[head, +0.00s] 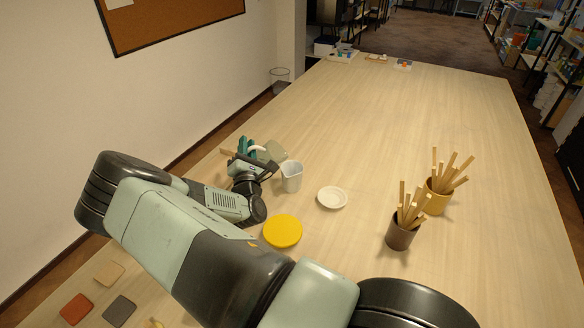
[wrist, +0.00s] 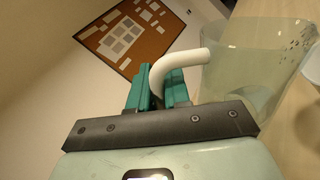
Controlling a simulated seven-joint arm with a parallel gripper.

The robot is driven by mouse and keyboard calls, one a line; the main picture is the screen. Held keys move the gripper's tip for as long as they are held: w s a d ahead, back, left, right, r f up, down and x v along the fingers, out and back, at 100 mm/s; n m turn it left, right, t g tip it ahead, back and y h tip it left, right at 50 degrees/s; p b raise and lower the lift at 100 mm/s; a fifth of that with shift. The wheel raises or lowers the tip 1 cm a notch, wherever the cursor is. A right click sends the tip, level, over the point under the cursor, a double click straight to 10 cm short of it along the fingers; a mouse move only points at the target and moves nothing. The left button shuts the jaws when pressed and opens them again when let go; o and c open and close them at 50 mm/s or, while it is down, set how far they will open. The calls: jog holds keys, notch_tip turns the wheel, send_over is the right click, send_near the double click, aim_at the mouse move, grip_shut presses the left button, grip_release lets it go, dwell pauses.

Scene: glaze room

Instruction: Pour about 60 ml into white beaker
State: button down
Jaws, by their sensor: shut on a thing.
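My gripper (head: 249,152) is shut on the white curved handle (wrist: 182,62) of a clear, pale greenish jug (head: 273,151). In the wrist view, the teal fingers (wrist: 160,88) sit on either side of the handle, and the jug body (wrist: 250,65) extends to the right. The jug is held tilted, just behind and left of the white beaker (head: 292,178). The beaker stands upright on the table, close to the jug. I cannot make out a liquid level or a stream, and the beaker's contents are not clear.
A white dish (head: 332,198) and a yellow disc (head: 283,231) lie near the beaker. A brown cup (head: 400,236) and a mustard cup (head: 437,200) hold wooden sticks at the right. Coloured tiles (head: 76,309) lie front left.

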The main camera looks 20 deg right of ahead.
jog(key=w+a+f+n, duration=0.1)
jog(key=f+n, duration=0.1)
jog(key=w+a+f+n+g+y, duration=0.1)
jog(key=a+f+n, duration=0.1)
jog(key=f+n, duration=0.1)
jog(key=w+a+f+n+y, duration=0.1)
jog(key=a+f+n, duration=0.1)
jog(key=f, duration=0.1)
jog(key=shift+w+g, duration=0.25)
jog(key=shift+g, duration=0.05)
jog(key=shift+w+a+f+n+g, duration=0.25)
jog(key=shift+f+n, duration=0.25)
jog(key=shift+n, duration=0.15)
jog(key=shift+w+a+f+n+g, duration=0.15)
jog(key=shift+a+f+n, duration=0.1)
jog(key=shift+f+n, duration=0.35)
